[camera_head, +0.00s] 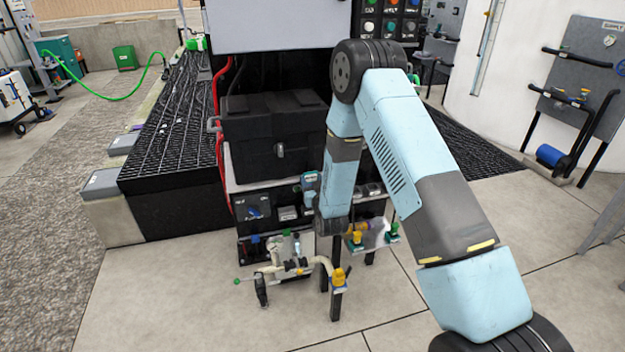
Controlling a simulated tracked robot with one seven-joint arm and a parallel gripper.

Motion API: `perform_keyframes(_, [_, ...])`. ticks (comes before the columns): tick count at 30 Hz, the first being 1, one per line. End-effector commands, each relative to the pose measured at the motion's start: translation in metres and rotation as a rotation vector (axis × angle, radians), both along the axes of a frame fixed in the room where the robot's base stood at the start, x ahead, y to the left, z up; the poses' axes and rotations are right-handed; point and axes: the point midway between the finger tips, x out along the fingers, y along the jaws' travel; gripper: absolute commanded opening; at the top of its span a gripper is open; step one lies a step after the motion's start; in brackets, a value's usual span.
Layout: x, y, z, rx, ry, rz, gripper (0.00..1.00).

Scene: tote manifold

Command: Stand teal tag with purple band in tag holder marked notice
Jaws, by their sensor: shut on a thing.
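My arm reaches from the lower right up to a raised elbow and down to a dark wrist in front of the black cabinet's shelves. My gripper's fingers do not show; they are hidden behind or beyond the wrist. I cannot pick out the teal tag with the purple band, and I cannot see whether anything is held. The tag holder marked notice cannot be made out; any lettering on the shelf fronts is too small to read. A small pale-teal item (310,182) sits just left of my forearm, but I cannot tell what it is.
The shelf bins (257,207) are left of my wrist. A cream pipe assembly with a yellow-capped fitting (338,278) stands low in front. A black lidded case (272,135) sits above the bins. Bare floor (190,290) lies to the left and front.

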Motion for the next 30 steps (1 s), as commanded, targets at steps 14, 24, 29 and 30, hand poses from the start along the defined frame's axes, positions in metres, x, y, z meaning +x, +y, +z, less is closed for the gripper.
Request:
perform_keyframes(14, [0.0, -0.002, -0.028, 0.0, 0.001, -0.002, 0.25])
perform_keyframes(24, [0.0, -0.002, -0.047, 0.0, 0.001, -0.002, 0.25])
perform_keyframes(29, [0.0, -0.002, -0.056, -0.001, 0.002, -0.002, 0.25])
perform_keyframes(30, [0.0, -0.002, -0.058, 0.0, 0.001, -0.002, 0.25])
